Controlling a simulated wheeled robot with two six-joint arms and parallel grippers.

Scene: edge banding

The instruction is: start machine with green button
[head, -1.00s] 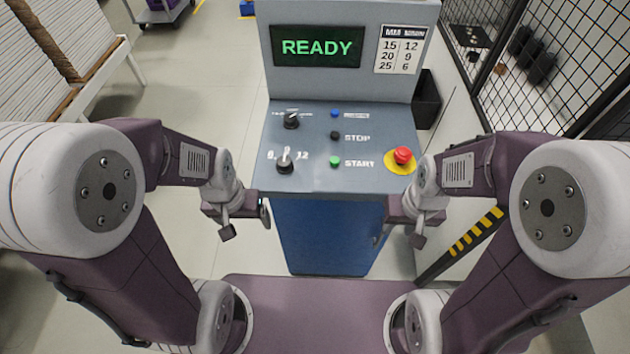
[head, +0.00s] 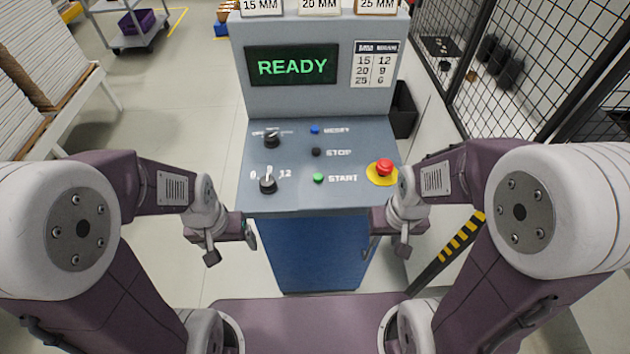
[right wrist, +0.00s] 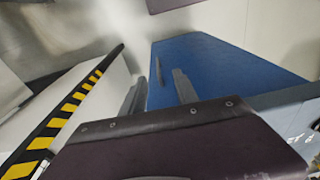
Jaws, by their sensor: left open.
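The green START button (head: 319,178) is on the sloped grey control panel (head: 290,196), below the black STOP button (head: 316,152) and blue RESET button (head: 315,129). The screen (head: 292,66) above reads READY in green. My left gripper (head: 248,233) is open and empty, just off the panel's lower left corner. My right gripper (head: 371,246) is by the panel's lower right, in front of the blue cabinet (head: 310,255). The right wrist view shows its two fingers (right wrist: 158,93) apart with nothing between them. Neither gripper touches a button.
A red emergency stop (head: 384,167) on a yellow base sits at the panel's right. Two black selector knobs (head: 268,184) are on the left. A yellow-black striped bar (head: 461,240) and mesh fence (head: 530,75) stand to the right.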

